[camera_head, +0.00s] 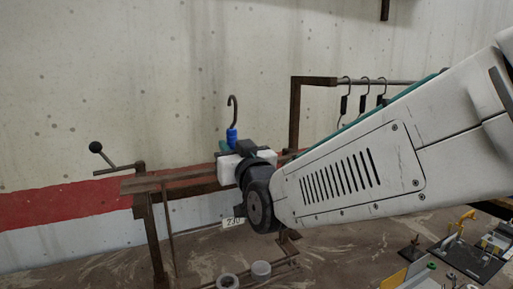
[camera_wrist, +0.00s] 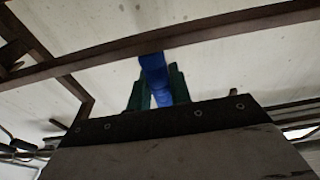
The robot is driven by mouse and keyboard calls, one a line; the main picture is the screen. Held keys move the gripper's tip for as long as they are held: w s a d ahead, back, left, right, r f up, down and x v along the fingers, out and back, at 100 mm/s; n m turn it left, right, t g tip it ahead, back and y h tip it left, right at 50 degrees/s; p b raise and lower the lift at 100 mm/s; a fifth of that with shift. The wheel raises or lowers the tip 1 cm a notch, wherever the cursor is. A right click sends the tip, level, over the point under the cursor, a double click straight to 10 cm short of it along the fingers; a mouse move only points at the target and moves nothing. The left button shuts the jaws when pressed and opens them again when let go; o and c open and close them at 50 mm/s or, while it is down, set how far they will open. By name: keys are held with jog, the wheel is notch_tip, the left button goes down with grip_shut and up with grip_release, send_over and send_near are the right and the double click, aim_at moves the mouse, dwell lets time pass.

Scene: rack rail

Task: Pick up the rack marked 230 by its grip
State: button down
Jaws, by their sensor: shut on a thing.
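My gripper (camera_head: 225,146) is shut on a blue grip (camera_head: 232,135), with a dark open hook (camera_head: 233,105) rising above it. The hook's tip shows against the bare wall, touching no rail in the head view. A white tag reading 230 (camera_head: 233,222) shows below my wrist. Under it are thin rods and pale round cups (camera_head: 261,268), apparently the rack's lower part; my wrist hides the stem between. In the wrist view, the green fingers of my gripper (camera_wrist: 157,88) press both sides of the blue grip (camera_wrist: 152,66).
A brown metal stand (camera_head: 141,210) with a ball-ended lever (camera_head: 96,147) is at left. Several dark hooks (camera_head: 363,95) hang on a rail (camera_head: 385,82) at right. Fixtures (camera_head: 465,255) lie at lower right. A brown beam (camera_wrist: 200,35) crosses above the grip in the wrist view.

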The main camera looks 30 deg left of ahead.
aim_at(234, 134)
jog(key=shift+r, duration=0.2)
jog(key=shift+r, duration=1.5)
